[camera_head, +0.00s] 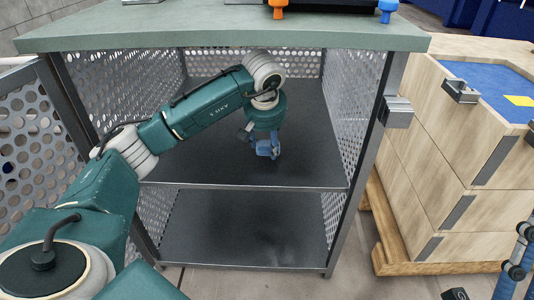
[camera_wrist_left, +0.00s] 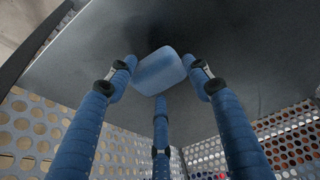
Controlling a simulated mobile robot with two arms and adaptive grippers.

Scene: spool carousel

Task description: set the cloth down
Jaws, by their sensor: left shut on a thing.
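The cloth (camera_wrist_left: 158,72) is a small light-blue piece between the fingertips of my left gripper in the left wrist view. My left gripper (camera_head: 266,150) has blue fingers with dark joints and is shut on it. In the head view the gripper points down inside the cabinet, close above the dark upper shelf (camera_head: 210,165). The fingers hide the cloth there, and I cannot tell whether it touches the shelf. My right gripper (camera_head: 515,268) shows only in part at the lower right edge, with blue fingers and dark joints.
The cabinet has a grey-green top (camera_head: 220,35) above, perforated side walls (camera_head: 357,110) and a lower shelf (camera_head: 240,230). The shelf around my gripper looks bare. A wooden drawer unit (camera_head: 430,150) stands to the right. Orange (camera_head: 278,8) and blue (camera_head: 387,8) items are on top.

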